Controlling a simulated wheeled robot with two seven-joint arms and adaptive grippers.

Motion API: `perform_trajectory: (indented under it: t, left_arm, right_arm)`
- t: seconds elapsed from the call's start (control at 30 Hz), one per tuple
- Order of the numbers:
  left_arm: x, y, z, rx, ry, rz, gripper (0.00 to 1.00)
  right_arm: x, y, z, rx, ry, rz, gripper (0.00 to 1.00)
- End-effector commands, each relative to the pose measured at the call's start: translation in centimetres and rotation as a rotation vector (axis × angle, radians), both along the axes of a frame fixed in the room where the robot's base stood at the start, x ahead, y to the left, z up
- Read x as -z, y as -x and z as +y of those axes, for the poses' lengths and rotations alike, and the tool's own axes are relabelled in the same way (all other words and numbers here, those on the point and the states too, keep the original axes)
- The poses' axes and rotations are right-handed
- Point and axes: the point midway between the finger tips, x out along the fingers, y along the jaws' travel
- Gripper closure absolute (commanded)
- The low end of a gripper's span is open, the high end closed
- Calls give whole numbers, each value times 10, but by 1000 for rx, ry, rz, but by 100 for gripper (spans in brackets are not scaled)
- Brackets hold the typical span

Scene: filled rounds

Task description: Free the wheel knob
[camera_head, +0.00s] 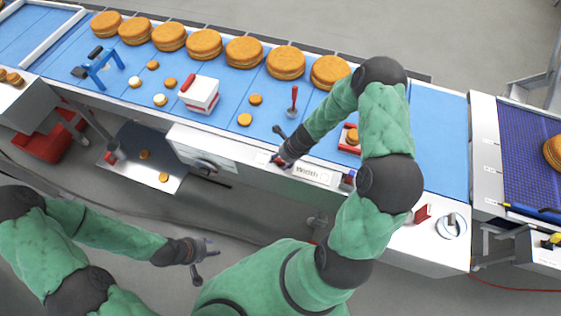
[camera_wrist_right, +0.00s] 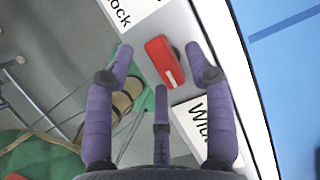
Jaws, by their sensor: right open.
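A small red lever with a white line (camera_wrist_right: 165,62) sits on the grey machine front, between a label ending in "ock" (camera_wrist_right: 135,8) and a partly hidden "Width" label (camera_wrist_right: 200,122). My right gripper (camera_wrist_right: 158,72) is open, its fingers spread around the lever's near side; contact cannot be told. In the head view my right gripper (camera_head: 281,161) is at the front edge of the conveyor, left of the Width label (camera_head: 312,174). A white round wheel with a grey knob (camera_head: 451,225) is on the machine's right front corner. My left gripper (camera_head: 205,262) is open and empty over the floor.
Large filled rounds (camera_head: 204,44) line the back of the blue belt (camera_head: 440,130). A white and red block (camera_head: 203,94), a blue stand (camera_head: 98,69) and small rounds stand on it. A red-handled tool (camera_head: 293,100) stands near my right arm.

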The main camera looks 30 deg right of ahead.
Motion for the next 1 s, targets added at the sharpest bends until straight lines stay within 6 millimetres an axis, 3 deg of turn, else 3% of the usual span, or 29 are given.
perform_trajectory:
  t: [0.4, 0.6, 1.0]
  left_arm:
    - [2, 0, 0, 0, 0, -1, 60]
    - [2, 0, 0, 0, 0, -1, 60]
    - [-10, 0, 0, 0, 0, 0, 60]
  right_arm:
    - [6, -2, 2, -1, 0, 0, 49]
    - [6, -2, 2, -1, 0, 0, 100]
    - [4, -2, 1, -40, -1, 2, 100]
